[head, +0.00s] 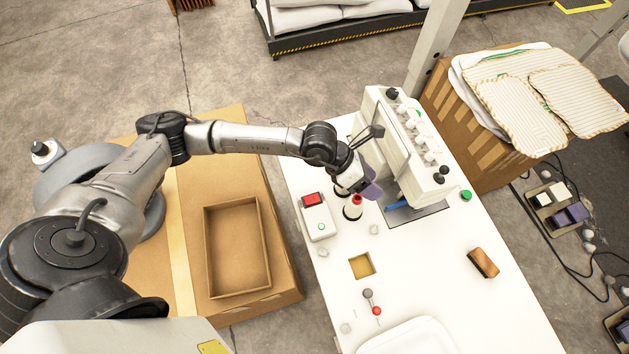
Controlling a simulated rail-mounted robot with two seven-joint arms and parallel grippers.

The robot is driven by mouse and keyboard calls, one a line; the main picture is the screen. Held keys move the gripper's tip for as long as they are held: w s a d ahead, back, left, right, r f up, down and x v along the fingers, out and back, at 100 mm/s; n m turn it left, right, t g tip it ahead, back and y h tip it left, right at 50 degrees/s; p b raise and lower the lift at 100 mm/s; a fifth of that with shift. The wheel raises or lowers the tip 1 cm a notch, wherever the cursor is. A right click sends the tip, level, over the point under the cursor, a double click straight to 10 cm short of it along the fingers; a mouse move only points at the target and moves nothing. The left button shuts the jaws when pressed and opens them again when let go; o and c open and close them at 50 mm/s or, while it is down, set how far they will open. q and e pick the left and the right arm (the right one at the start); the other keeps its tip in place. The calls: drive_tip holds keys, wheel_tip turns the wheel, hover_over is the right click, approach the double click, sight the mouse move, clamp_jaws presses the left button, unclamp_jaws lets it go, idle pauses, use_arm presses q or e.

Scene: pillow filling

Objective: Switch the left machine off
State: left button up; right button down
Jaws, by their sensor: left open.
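A white sewing-type machine (405,150) with several dark and white knobs stands on the white table. A white switch box (318,216) lies on the table to its left, with a red switch (312,199) at its far end and a small green-ringed button near its front. My left gripper (368,166) is open beside the machine's left side, to the right of and above the switch box. I cannot tell whether it touches the machine. A green button (466,195) sits on the table to the machine's right. My right gripper is not in view.
Red-topped spools (354,208) stand close under my left gripper. A small lever with a red knob (376,310) and a brown-and-black block (483,262) are nearer the front of the table. An open cardboard box (238,247) lies left; stacked striped fabric (520,105) lies right.

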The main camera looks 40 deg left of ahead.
use_arm(q)
drive_tip(key=s+a+f+g+y, duration=0.1)
drive_tip(key=a+f+g+y, duration=0.1)
drive_tip(key=a+f+y, duration=0.3)
drive_tip(key=g+y, duration=0.2)
drive_tip(key=y, duration=0.2)
approach(317, 197)
drive_tip(key=shift+n, duration=0.5)
wheel_tip(317, 197, down, 8)
drive_tip(key=shift+w+d+p, duration=0.1)
drive_tip(key=shift+d+p, duration=0.05)
drive_tip(key=shift+p, duration=0.85)
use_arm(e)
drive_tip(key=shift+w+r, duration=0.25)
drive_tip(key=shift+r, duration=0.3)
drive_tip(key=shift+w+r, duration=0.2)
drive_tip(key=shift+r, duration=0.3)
